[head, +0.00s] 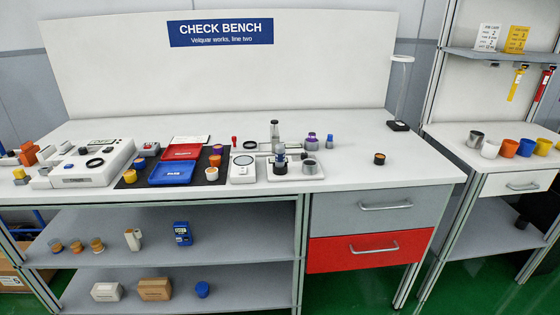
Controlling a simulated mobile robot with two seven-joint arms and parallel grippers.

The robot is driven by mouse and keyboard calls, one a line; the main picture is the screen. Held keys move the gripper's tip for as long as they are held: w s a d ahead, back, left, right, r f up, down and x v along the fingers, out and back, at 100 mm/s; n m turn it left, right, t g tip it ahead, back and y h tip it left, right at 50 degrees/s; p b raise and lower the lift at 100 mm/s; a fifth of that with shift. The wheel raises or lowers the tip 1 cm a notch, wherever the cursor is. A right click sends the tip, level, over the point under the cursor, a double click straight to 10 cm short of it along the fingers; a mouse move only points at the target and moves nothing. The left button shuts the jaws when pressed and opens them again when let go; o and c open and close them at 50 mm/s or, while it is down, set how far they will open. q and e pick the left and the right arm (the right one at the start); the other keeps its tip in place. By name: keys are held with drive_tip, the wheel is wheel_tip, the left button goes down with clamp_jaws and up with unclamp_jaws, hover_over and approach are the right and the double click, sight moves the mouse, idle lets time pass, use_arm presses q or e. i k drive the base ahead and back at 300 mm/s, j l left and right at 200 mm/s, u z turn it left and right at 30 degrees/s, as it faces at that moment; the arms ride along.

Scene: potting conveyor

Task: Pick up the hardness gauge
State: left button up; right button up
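I cannot tell for certain which item is the hardness gauge. One candidate is a small dark upright instrument with a blue-grey top (281,158), on a white base plate (308,175) at the bench's middle, in front of a grey post stand (274,131). Another is a blue handheld device (182,233) standing on the upper shelf under the bench. A beige handheld piece (132,239) stands to its left. Neither of my grippers is in view, and nothing visible is held.
Red (182,151) and blue (171,172) trays lie on a dark mat. Grey and red drawers (362,251) are shut. A side table (500,175) holds several cups.

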sight(280, 152)
drive_tip(key=i+l+u, duration=0.5)
drive_tip(key=l, duration=0.25)
drive_tip(key=i+l+u, duration=0.3)
drive_tip(key=l, duration=0.15)
drive_tip(key=k+j, duration=0.05)
drive_tip(key=k, duration=0.05)
